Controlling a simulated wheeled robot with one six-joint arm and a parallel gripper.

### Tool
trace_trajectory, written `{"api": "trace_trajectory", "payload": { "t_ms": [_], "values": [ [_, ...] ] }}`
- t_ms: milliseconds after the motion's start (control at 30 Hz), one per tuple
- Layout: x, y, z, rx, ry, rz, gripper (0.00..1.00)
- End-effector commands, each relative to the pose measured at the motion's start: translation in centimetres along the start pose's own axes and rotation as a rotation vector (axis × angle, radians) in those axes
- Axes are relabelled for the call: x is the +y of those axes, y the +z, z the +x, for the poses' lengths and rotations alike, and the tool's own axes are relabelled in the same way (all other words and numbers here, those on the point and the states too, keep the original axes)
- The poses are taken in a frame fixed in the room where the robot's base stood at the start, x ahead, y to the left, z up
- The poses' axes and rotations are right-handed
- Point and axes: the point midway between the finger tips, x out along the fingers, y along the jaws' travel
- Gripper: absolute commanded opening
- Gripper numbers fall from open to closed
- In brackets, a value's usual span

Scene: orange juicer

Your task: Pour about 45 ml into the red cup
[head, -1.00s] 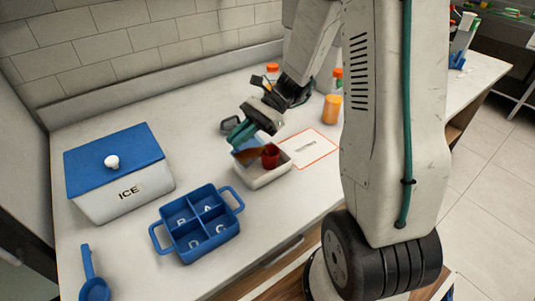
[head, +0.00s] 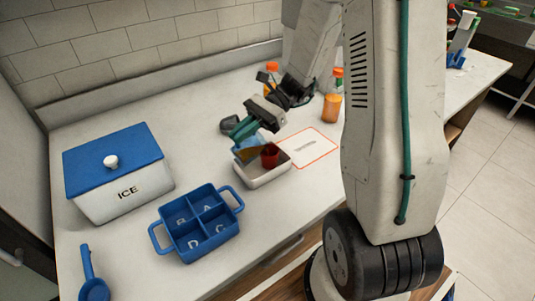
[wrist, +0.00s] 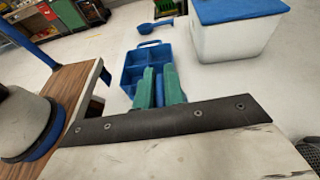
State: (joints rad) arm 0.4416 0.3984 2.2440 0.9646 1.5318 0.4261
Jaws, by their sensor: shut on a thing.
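The red cup (head: 270,155) stands in a shallow white tray (head: 262,182) in the head view. My gripper (head: 242,128) has teal fingers and is just above and left of the cup. It is shut on a small blue container (head: 249,142), which is tilted toward the cup. Brownish-orange content (head: 250,153) shows at the container's lower side, close to the cup's rim. I cannot tell whether liquid is flowing or how full the cup is. The teal fingers (wrist: 158,88) also show in the wrist view, where the held container is not visible.
A blue compartment tray (head: 231,222) with handles stands in front. A white ICE box (head: 128,196) with a blue lid and a blue scoop (head: 94,289) are at left. Orange bottles (head: 332,105) stand behind. A red-edged card (head: 318,152) lies right of the white tray.

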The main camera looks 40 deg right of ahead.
Motion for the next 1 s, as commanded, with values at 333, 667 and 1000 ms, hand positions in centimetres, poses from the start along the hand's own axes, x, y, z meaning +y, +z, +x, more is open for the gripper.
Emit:
{"api": "trace_trajectory", "payload": {
  "t_ms": [333,667,1000],
  "values": [
    [0.0,0.1,-0.4,-0.038,0.004,-0.001,0.00],
    [0.0,0.2,-0.8,-0.074,0.009,-0.002,0.00],
    [-0.1,0.4,-1.2,-0.112,0.013,-0.003,0.00]
  ]
}}
